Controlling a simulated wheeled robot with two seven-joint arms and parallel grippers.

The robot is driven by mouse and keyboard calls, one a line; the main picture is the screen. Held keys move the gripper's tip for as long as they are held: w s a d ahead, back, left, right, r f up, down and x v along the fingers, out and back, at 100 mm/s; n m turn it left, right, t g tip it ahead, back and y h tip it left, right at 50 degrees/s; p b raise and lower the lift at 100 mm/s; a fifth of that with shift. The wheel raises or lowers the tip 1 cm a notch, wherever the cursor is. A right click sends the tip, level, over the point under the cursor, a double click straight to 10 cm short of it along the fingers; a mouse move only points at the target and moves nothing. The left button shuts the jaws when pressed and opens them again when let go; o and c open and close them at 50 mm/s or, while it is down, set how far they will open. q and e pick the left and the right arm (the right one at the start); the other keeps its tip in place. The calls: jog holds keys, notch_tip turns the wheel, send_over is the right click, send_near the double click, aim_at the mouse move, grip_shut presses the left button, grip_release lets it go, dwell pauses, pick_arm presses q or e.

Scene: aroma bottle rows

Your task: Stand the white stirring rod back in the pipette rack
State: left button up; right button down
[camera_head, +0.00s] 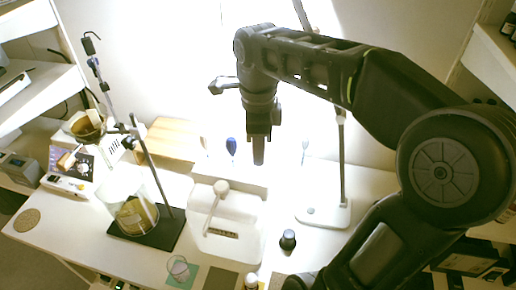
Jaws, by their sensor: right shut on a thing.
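My right gripper (259,160) hangs nearly straight down at the centre, in front of the bright wall and above the back of the table. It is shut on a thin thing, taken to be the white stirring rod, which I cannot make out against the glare. The pipette rack (252,178) appears as a pale, washed-out block at the back of the table, below the gripper. A blue-topped pipette (231,147) stands upright just left of the gripper. My left gripper is not in view.
A white device with a round-headed white piece (221,187) stands in front. A glass beaker (133,214) and a stand on a black base (160,232) are at left. A white-based stand (325,213) is at right. A small dark-capped bottle (288,240) stands near the front.

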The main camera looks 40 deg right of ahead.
jog(key=c, duration=1.3)
grip_release()
jog(key=shift+o, duration=0.2)
jog(key=shift+r+p, duration=2.05)
jog(key=shift+r, duration=0.45)
notch_tip(320, 180, up, 3)
jog(key=shift+r+p, duration=0.1)
jog(key=shift+p, duration=1.15)
jog(key=shift+r+p, duration=0.5)
jog(key=shift+r, duration=0.4)
